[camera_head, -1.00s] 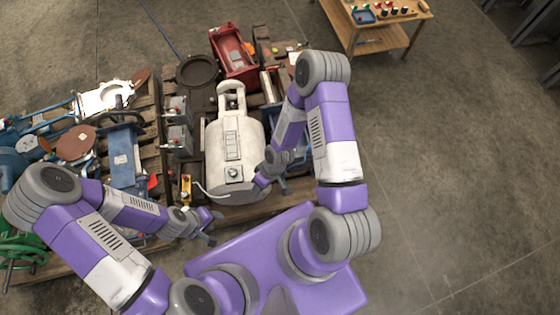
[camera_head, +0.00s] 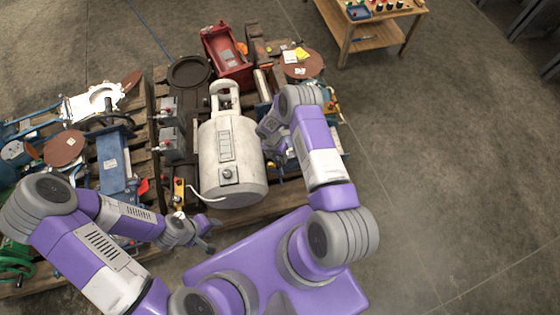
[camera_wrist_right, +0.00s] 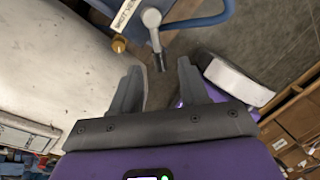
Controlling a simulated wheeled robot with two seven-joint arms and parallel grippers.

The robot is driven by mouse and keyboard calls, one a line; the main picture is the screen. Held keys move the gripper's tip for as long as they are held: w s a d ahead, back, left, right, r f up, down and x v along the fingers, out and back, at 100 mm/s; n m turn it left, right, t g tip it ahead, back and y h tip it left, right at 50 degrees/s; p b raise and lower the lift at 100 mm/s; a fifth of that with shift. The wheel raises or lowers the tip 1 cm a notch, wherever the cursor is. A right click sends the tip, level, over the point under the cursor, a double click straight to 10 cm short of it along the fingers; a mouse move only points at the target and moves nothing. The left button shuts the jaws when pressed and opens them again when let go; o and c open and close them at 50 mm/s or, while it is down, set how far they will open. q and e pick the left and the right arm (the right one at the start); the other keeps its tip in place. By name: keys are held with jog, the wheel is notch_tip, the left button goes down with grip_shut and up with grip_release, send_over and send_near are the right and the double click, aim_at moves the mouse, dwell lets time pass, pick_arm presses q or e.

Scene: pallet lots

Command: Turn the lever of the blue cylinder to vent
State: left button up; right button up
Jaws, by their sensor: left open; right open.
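The blue cylinder (camera_wrist_right: 182,10) shows at the top of the right wrist view; in the head view my right arm mostly hides it. Its grey lever (camera_wrist_right: 153,22) has a dark end pointing down, toward the space between my right fingers. A pale label (camera_wrist_right: 126,14) with partly readable lettering and a brass fitting (camera_wrist_right: 119,44) are to the left of the lever. My right gripper (camera_wrist_right: 160,82) is open, with nothing between its fingers, short of the blue body. My left gripper (camera_head: 211,234) is open and empty near the pallet's front edge, away from the blue cylinder.
A big white tank (camera_head: 231,150) stands left of my right gripper and fills the left of the wrist view. A red machine part (camera_head: 228,55) and a round brown disc (camera_head: 301,65) are behind. A wooden table (camera_head: 375,38) stands at the back. The floor at right is clear.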

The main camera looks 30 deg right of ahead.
aim_at(281, 162)
jog(key=shift+b+x, duration=0.3)
jog(key=shift+x, duration=1.35)
jog(key=shift+c, duration=0.2)
grip_shut()
